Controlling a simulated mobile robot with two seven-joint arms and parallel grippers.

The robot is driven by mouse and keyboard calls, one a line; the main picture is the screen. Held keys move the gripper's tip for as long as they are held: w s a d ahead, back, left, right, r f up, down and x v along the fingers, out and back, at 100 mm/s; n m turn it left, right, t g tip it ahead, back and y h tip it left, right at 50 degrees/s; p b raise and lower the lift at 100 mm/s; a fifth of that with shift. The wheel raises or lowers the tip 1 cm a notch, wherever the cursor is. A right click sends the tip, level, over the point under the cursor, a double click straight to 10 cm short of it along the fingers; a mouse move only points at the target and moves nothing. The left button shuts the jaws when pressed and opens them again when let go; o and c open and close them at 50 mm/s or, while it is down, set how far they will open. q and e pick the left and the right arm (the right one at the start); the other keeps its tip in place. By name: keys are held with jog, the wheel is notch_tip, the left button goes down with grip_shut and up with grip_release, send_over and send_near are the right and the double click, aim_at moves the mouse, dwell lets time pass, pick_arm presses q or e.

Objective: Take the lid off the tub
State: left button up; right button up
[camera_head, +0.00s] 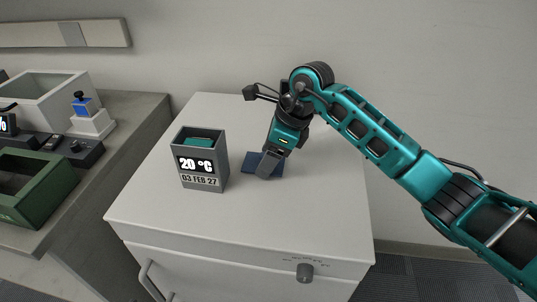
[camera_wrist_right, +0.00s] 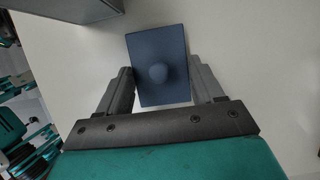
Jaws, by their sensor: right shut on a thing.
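The grey tub (camera_head: 201,170) stands on the white cabinet top, with "20 °C" and "03 FEB 27" on its front. Its top is open, and something teal (camera_head: 198,142) shows inside. The dark blue lid (camera_head: 248,160) is off the tub, just to its right. In the right wrist view the lid (camera_wrist_right: 158,42) is a flat rectangle with a round knob (camera_wrist_right: 158,74). My right gripper (camera_head: 265,172) is shut on the lid, at or close above the cabinet top; I cannot tell whether the lid touches it. My left gripper is not in view.
The white cabinet top (camera_head: 235,225) is clear in front and to the right. On the grey counter at left are a green crate (camera_head: 40,205), a white bin (camera_head: 45,90) and a white stand with a blue piece (camera_head: 85,106). A wall stands behind.

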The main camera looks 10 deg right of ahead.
jog(key=shift+f, duration=0.15)
jog(key=o, duration=1.2)
jog(key=shift+c, duration=0.2)
